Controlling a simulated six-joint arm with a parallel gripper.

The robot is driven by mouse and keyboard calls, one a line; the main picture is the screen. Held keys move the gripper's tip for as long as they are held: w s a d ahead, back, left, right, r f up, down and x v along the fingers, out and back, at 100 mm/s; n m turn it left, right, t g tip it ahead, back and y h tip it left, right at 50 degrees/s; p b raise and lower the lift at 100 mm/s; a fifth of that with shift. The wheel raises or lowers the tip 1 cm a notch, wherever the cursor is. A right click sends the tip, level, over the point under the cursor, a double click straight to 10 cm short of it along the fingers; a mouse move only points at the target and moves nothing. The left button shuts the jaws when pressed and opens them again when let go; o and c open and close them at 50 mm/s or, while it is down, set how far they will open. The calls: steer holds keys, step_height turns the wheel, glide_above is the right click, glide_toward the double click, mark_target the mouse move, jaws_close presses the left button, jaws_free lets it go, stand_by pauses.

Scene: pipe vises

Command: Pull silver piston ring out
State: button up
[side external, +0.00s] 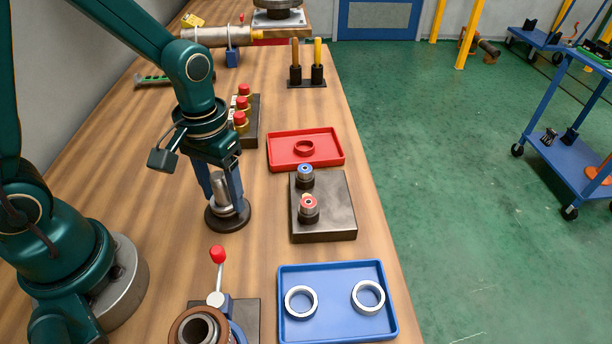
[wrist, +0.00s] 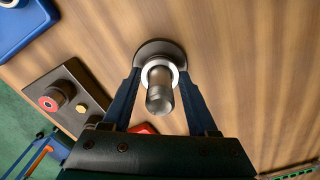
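The silver piston ring (wrist: 147,78) is a bright band around the upright grey metal piston (wrist: 160,99), close to its dark round base. In the side external view the piston (side external: 219,184) stands on the dark round base (side external: 236,222). My gripper (wrist: 159,75) points down over the piston, with one blue finger on each side of the ring. The side external view also shows my gripper (side external: 228,207) low around the piston. The fingertips are very close to the ring; whether they touch it is not clear. The fingers partly hide the ring from the side.
A blue tray (side external: 338,341) holds two silver rings. A red tray (side external: 284,163) holds a red ring. Between them a dark block (side external: 335,205) carries two capped fittings. A vise with a red-knobbed lever (side external: 217,256) stands at the front. Red-capped parts (side external: 242,104) stand behind my gripper.

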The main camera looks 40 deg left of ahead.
steer(key=o, duration=0.6)
jaws_close()
steer(key=shift+r, duration=0.65)
steer(key=shift+r, duration=4.5)
